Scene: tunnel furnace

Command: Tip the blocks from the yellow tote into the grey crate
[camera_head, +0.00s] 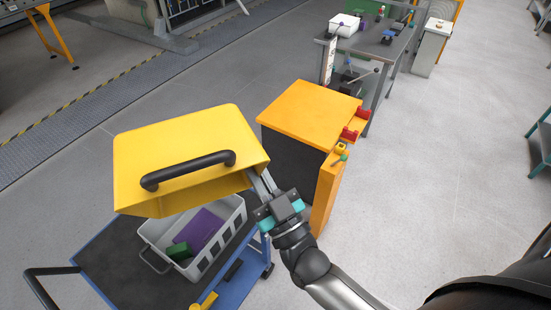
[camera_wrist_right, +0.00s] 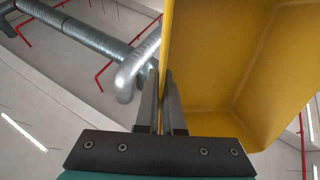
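The yellow tote (camera_head: 185,130), with a black handle (camera_head: 188,170) on its near side, is tipped over in the air above the grey crate (camera_head: 158,262). My right gripper (camera_head: 263,187) is shut on the tote's right wall. In the right wrist view its fingers (camera_wrist_right: 165,105) pinch the tote's edge, and the part of the tote (camera_wrist_right: 235,60) showing there is bare. A purple block (camera_head: 203,228) and a green block (camera_head: 179,251) lie in the crate. The tote hides the crate's far part. My left gripper is not in view.
The crate stands on a blue cart (camera_head: 118,262) with a dark top and a black push handle (camera_head: 50,271). An orange cabinet (camera_head: 308,110) stands close to the right of the tote. A grey workbench (camera_head: 375,42) is farther back. Open floor lies at the right.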

